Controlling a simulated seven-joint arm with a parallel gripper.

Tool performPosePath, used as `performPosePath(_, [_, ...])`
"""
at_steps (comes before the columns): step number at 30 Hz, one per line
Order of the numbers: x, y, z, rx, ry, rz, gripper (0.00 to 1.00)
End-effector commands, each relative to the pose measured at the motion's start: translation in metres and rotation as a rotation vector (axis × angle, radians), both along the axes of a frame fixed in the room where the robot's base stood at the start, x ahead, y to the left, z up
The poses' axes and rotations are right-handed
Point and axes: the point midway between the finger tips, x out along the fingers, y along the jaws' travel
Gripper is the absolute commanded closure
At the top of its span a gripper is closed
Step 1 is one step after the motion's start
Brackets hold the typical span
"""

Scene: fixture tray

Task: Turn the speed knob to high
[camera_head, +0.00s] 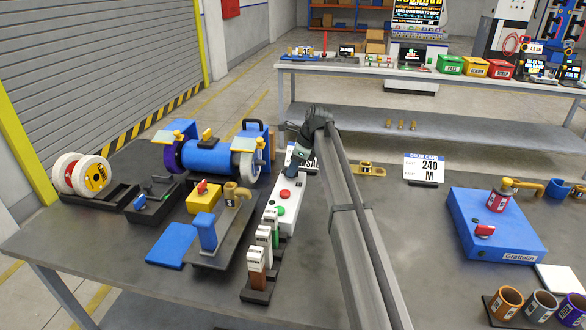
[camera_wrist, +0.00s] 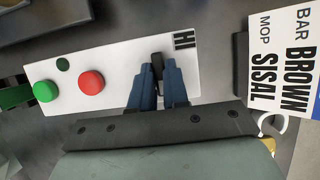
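The white control panel (camera_head: 289,222) lies left of my arm in the head view. In the wrist view the panel (camera_wrist: 115,62) carries a red button (camera_wrist: 91,81), a green button (camera_wrist: 46,91) and a "HI" label (camera_wrist: 186,40). The dark speed knob (camera_wrist: 157,66) sits near that label, between the blue fingers of my gripper (camera_wrist: 158,76). The fingers lie close on both sides of the knob and appear closed on it. They hide part of it, so its exact setting is unclear. My gripper (camera_head: 296,155) is over the panel's far end in the head view.
A card reading "BROWN SISAL" (camera_wrist: 285,60) stands close to the right of my gripper. A blue grinder (camera_head: 205,158) and a yellow box (camera_head: 203,197) stand left of the panel. Several labelled blocks (camera_head: 257,265) stand in front.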

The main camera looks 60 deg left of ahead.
Motion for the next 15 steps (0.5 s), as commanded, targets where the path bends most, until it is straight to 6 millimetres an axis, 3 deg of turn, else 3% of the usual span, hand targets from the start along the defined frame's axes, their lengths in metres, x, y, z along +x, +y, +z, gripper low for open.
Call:
performPosePath(3, [-0.0001, -0.0002, -0.0006, -0.001, 0.0, 0.0, 1.0])
performPosePath(15, [0.0004, 0.0002, -0.0012, -0.002, 0.001, 0.021, 1.0])
